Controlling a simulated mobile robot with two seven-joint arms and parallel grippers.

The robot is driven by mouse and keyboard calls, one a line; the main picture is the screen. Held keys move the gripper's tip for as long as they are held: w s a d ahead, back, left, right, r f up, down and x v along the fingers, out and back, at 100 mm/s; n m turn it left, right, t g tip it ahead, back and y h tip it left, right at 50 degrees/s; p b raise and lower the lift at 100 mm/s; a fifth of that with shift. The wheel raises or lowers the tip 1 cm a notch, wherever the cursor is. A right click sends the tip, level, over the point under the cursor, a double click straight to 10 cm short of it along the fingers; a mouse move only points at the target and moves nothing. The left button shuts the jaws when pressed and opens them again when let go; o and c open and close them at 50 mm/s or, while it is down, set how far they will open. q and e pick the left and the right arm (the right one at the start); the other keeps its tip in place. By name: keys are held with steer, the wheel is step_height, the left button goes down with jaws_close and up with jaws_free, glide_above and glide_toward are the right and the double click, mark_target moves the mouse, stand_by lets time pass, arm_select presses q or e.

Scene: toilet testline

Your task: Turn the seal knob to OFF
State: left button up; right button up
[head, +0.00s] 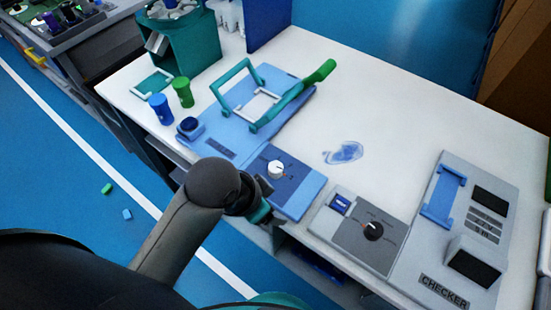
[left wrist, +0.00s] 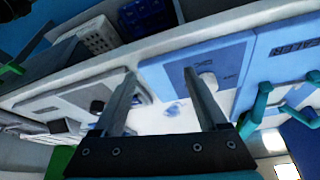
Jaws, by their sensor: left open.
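The white seal knob (head: 276,168) stands on a dark blue panel (head: 309,190) joined to the light blue sealer (head: 222,128). Its dial markings are too small to read in the head view. In the left wrist view the white knob (left wrist: 208,81) shows just beside one fingertip, on the blue panel (left wrist: 226,62). My left gripper (head: 264,196) is at the table's front edge, close in front of the panel, partly hidden by my own wrist. In the left wrist view the gripper (left wrist: 160,78) is open with nothing between its fingers. My right gripper is not in view.
A grey panel with a black knob (head: 373,230) and the grey checker (head: 440,292) stand to the right. A teal handle frame (head: 236,80) and a green lever (head: 319,72) rise from the sealer. Blue (head: 161,108) and green (head: 183,92) cylinders stand left.

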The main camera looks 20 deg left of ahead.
arm_select(q)
steer(key=w+d+r+m, duration=0.2)
steer(key=m, duration=0.1)
steer(key=w+d+m+h, duration=0.1)
steer(key=d, duration=0.1)
steer(key=shift+w+r+m+g, duration=0.1)
steer(key=shift+r+m+g, duration=0.2)
steer(key=shift+r+m, duration=0.1)
step_height(320, 180, up, 2)
steer(key=w+d+m+g, duration=0.1)
steer(key=w+d+m, duration=0.15)
steer(key=m, duration=0.35)
steer(key=m+g+y, duration=0.2)
steer(key=m+y, duration=0.2)
steer(key=m, duration=0.3)
glide_toward(276, 167)
steer(key=f+b, duration=0.2)
steer(key=f, duration=0.2)
steer(key=f+b, duration=0.2)
steer(key=f, duration=0.3)
steer(key=shift+w+a, duration=0.1)
steer(key=shift+a, duration=0.1)
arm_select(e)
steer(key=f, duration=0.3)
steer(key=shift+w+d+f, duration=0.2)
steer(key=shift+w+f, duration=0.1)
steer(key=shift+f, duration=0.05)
arm_select(q)
steer(key=shift+c, duration=0.2)
jaws_close()
